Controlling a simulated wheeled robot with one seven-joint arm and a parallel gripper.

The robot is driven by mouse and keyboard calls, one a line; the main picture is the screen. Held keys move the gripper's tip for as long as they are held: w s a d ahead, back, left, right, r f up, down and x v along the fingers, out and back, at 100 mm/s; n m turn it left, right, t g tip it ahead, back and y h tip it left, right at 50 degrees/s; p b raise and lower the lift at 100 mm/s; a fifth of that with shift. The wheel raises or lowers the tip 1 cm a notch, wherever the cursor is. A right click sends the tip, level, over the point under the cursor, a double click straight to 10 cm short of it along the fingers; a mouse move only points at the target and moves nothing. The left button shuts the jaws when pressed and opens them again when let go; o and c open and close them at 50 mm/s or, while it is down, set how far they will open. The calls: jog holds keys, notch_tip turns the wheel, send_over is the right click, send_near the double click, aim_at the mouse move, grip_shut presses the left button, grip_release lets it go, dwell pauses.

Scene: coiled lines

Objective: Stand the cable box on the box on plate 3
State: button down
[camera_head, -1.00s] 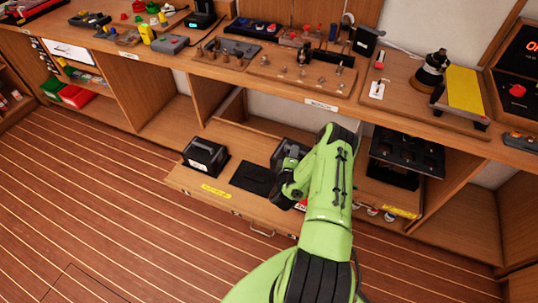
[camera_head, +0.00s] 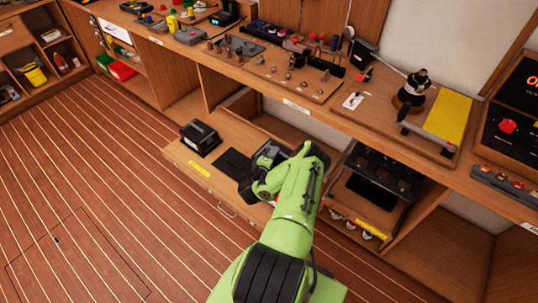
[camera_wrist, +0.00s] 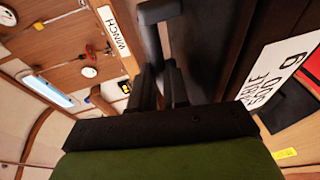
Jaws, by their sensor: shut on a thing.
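My gripper (camera_head: 257,178) is at the pull-out shelf in the head view, partly hidden by my wrist. A dark box (camera_head: 270,153), apparently the cable box, is at my gripper, just right of a flat black plate (camera_head: 232,162). In the wrist view my gripper (camera_wrist: 162,88) is closed on a dark handle-like part (camera_wrist: 160,12) of the box. Another black box (camera_head: 200,137) stands at the shelf's left end. I cannot read plate numbers, and my arm hides whether the held box touches the shelf.
The shelf (camera_head: 210,184) bears a yellow label. A black panel unit (camera_head: 383,172) stands in the bay to the right. The workbench (camera_head: 300,98) above carries several tools and devices. The striped floor (camera_head: 90,190) at left is clear.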

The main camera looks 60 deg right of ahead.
notch_tip(320, 180, down, 9)
jog(key=b, duration=0.7)
jog(key=shift+f, duration=0.2)
jog(key=shift+f+b, duration=0.3)
jog(key=shift+f, duration=0.2)
jog(key=c, duration=1)
grip_release()
jog(key=shift+c, duration=0.2)
jog(key=shift+a+f, duration=0.1)
jog(key=shift+s, duration=0.1)
